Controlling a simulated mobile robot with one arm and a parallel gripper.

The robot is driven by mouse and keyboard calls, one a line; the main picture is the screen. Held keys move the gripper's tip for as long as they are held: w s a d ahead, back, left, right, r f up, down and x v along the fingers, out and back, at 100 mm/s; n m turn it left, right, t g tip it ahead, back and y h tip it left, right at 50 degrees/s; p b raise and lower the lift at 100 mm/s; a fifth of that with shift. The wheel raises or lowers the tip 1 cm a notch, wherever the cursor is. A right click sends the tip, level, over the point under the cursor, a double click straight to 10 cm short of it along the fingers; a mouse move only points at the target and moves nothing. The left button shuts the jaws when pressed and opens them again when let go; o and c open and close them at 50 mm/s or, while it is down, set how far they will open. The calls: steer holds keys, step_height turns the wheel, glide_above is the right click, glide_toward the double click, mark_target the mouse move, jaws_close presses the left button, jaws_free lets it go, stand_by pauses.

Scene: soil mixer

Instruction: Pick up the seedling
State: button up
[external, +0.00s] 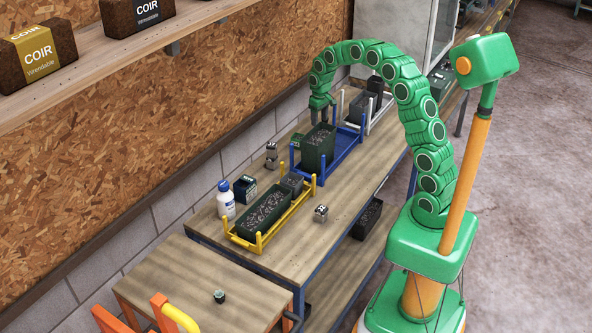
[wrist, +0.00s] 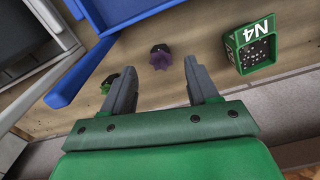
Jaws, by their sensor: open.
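A small purple-leaved seedling (wrist: 161,57) is on the wooden table in the wrist view, between and just beyond my fingertips. A second, green-leaved seedling (wrist: 106,84) shows beside my left finger, partly hidden by it. My gripper (wrist: 159,70) is open and empty, its two fingers apart. In the external view my gripper (external: 321,108) points down over the far part of the workbench, by the blue rack. These two seedlings are not clearly visible there.
A green box marked N4 (wrist: 252,46) stands to the right in the wrist view. The blue rack (wrist: 75,75) lies at left. In the external view a dark planter (external: 318,146) sits in the blue rack, and a yellow rack (external: 258,244) stands nearer. The wall borders the bench.

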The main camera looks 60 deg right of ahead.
steer(key=shift+w+f, duration=0.1)
steer(key=shift+f, duration=3.1)
jaws_close()
